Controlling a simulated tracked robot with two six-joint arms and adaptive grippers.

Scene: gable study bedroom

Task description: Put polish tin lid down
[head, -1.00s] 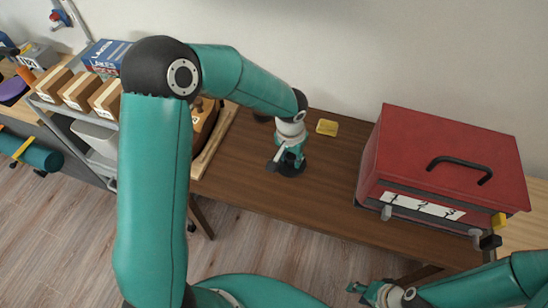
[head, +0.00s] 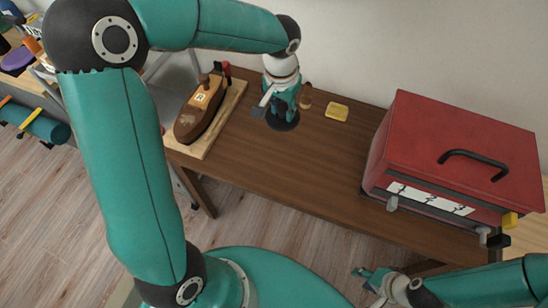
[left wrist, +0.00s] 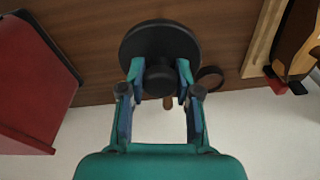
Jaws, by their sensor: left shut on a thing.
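The polish tin lid is a dark round disc with a knob on top (head: 284,125). In the head view it is over the back part of the brown table (head: 290,165). My left gripper (head: 281,114) points down and is shut on its knob. The left wrist view shows the lid (left wrist: 150,32) below, with the knob between the fingertips (left wrist: 160,77). I cannot tell whether the lid touches the table. A small dark round thing with a brown inside (left wrist: 210,78), perhaps the tin, lies beside it. My right gripper (head: 368,283) is low, in front of the table; its jaw opening is unclear.
A yellow sponge (head: 337,112) and a small brown wooden thing (head: 306,95) lie near the wall. A model boat (head: 202,108) on a board stands left. A red box (head: 452,150) stands right. The table's front middle is clear.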

